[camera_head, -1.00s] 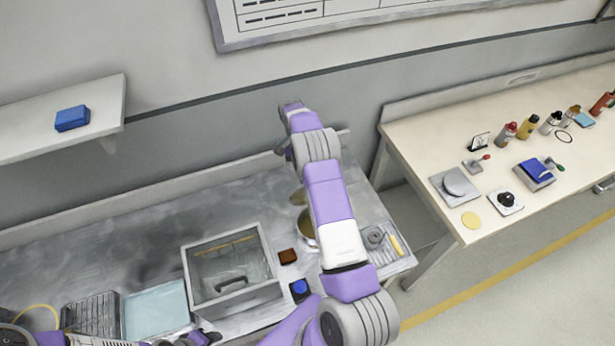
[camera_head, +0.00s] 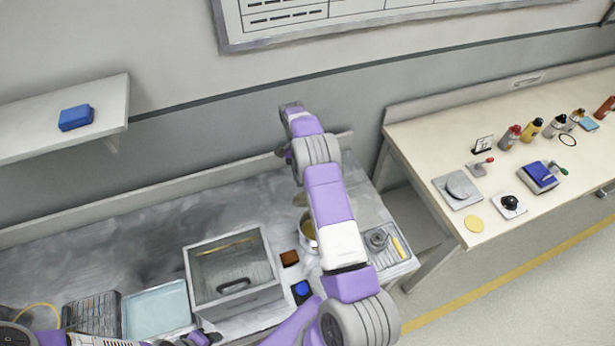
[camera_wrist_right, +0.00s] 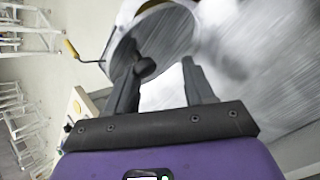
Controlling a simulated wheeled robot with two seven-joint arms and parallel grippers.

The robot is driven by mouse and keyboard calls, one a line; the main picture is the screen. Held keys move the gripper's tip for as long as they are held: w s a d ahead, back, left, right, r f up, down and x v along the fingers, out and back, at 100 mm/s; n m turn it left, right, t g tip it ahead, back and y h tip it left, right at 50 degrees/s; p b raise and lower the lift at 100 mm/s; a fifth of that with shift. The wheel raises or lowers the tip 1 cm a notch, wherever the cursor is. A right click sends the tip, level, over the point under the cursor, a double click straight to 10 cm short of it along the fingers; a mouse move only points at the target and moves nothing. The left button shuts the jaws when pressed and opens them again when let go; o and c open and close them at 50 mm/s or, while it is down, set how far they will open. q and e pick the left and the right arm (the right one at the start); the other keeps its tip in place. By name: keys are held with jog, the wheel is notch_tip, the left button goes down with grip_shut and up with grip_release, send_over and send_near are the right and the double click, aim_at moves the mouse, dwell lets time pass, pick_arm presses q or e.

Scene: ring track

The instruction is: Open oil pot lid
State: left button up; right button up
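The oil pot (camera_head: 306,232) stands on the grey workbench, partly hidden behind my right arm. A gold-toned round piece, which looks like its lid (camera_head: 300,199), shows tilted just behind it. In the right wrist view, the tilted grey lid disc (camera_wrist_right: 152,42) with a dark round knob (camera_wrist_right: 145,68) is just ahead of my right gripper (camera_wrist_right: 163,75). The two fingers are apart; the knob is near the tip of the left-hand finger, and I cannot tell if they touch. Of my left arm, only links show along the bottom left edge; its gripper is out of view.
A grey box with a clear top (camera_head: 232,270) stands left of the pot, with a brown block (camera_head: 289,258) and a blue-topped block (camera_head: 302,290) beside it. A tray with a yellow-handled tool (camera_head: 398,247) lies to the right. A second table (camera_head: 440,135) holds bottles.

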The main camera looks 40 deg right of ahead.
jog(key=shift+s+a, duration=0.1)
notch_tip(320, 180, up, 10)
dwell(0.7)
dwell(0.4)
